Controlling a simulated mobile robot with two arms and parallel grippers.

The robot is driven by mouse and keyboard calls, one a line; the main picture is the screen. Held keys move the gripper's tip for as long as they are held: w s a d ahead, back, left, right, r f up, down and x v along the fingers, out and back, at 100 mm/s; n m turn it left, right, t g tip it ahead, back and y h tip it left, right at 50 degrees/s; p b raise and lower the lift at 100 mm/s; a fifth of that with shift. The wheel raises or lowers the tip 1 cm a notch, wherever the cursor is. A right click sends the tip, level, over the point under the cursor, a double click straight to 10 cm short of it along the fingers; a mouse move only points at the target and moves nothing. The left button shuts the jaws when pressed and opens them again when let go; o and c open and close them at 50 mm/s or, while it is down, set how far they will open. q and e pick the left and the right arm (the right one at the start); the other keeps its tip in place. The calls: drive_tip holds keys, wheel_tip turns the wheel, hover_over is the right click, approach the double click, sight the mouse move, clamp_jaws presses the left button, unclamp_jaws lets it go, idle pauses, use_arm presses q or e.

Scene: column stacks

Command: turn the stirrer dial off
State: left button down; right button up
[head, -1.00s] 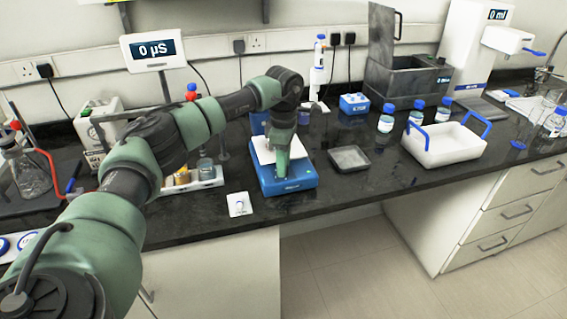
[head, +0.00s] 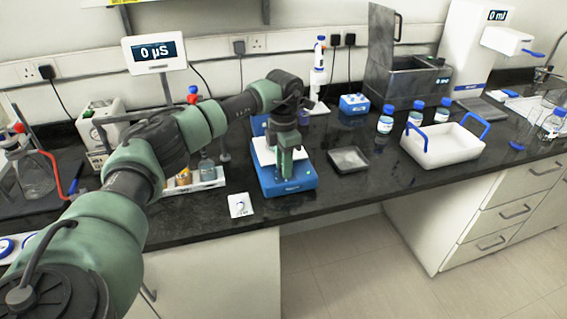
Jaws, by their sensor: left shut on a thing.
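The stirrer is a blue box (head: 300,184) with a white top plate (head: 264,157), near the front edge of the bench in the head view. Its dial is on the front face and is hidden or too small to make out behind my gripper. My left gripper (head: 287,174) points down at the front of the stirrer. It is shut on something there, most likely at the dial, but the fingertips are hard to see. My right gripper is not in view.
A grey square dish (head: 348,159) lies right of the stirrer. A white tray with blue handles (head: 440,146) and blue-capped bottles (head: 386,120) stand further right. A white rack (head: 203,180) with small bottles is close on the left. A white card (head: 240,205) lies in front.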

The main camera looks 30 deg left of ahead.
use_arm(q)
drive_tip(key=n+p, duration=0.1)
drive_tip(key=n, duration=0.3)
drive_tip(key=shift+r+n, duration=0.15)
drive_tip(key=shift+n, duration=0.15)
drive_tip(key=n, duration=0.4)
drive_tip(key=shift+n+p, duration=0.3)
drive_tip(key=shift+p, duration=0.1)
drive_tip(key=n+p, duration=0.1)
drive_tip(key=n, duration=0.3)
drive_tip(key=shift+w+r+n, duration=0.1)
drive_tip(key=shift+n, duration=0.2)
drive_tip(key=n+p, duration=0.1)
drive_tip(key=n, duration=0.3)
drive_tip(key=n+p, duration=0.1)
drive_tip(key=n, duration=0.4)
drive_tip(key=shift+p, duration=0.4)
drive_tip(key=n+p, duration=0.1)
drive_tip(key=n, duration=0.2)
drive_tip(key=shift+n, duration=0.3)
drive_tip(key=n+p, duration=0.2)
drive_tip(key=n, duration=0.2)
drive_tip(key=shift+n+p, duration=1.05)
drive_tip(key=shift+n, duration=0.85)
